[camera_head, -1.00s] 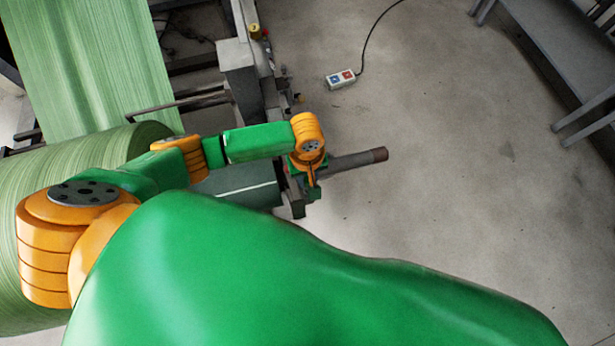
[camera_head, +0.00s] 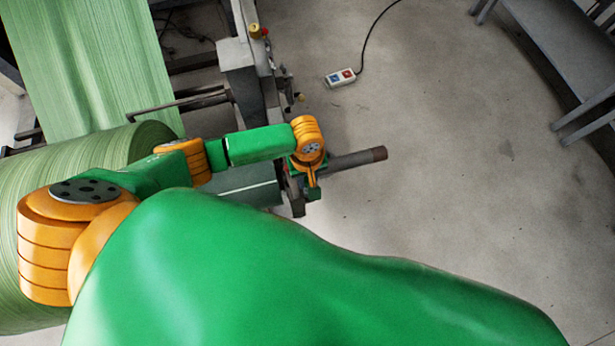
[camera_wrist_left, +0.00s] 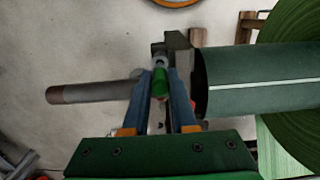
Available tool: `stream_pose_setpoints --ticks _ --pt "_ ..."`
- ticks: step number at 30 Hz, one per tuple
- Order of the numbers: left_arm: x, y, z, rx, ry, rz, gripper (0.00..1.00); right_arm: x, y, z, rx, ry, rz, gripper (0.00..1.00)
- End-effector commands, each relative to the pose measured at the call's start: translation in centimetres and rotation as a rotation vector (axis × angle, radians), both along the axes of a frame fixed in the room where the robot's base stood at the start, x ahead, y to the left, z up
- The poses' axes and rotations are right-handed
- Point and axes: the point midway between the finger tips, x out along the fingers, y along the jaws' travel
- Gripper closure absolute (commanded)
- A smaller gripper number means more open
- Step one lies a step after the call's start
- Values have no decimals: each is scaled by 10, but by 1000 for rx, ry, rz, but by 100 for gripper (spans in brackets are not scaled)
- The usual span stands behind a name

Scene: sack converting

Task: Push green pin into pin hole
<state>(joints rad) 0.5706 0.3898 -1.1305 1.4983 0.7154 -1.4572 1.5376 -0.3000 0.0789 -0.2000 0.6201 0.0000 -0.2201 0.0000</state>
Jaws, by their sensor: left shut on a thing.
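In the left wrist view, my left gripper (camera_wrist_left: 160,84) has its two blue-grey fingers closed around the green pin (camera_wrist_left: 159,82). The pin is at the fingertips, by the grey metal bracket (camera_wrist_left: 179,52) at the end of the dark green roller (camera_wrist_left: 260,80). Whether the pin is inside a hole cannot be told; the hole itself is hidden. In the head view, my left gripper (camera_head: 312,188) is small, at the roller's end, and its fingers are mostly hidden by the orange wrist. My right gripper is not in view.
A grey bar with a brown end (camera_head: 360,158) sticks out to the right of my left gripper. A large roll of green striped material (camera_head: 40,160) lies at left. A control box (camera_head: 340,78) with a cable lies on the floor.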

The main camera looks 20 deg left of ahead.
Motion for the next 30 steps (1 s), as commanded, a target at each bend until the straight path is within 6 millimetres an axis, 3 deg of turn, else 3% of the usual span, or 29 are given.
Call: stream_pose_setpoints --ticks 26,27,30 --pt "0 0 -15 0 0 1 100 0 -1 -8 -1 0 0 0" --pt "0 0 -15 0 0 1 67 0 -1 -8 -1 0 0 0" --pt "0 0 -15 0 0 0 65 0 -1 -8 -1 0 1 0"
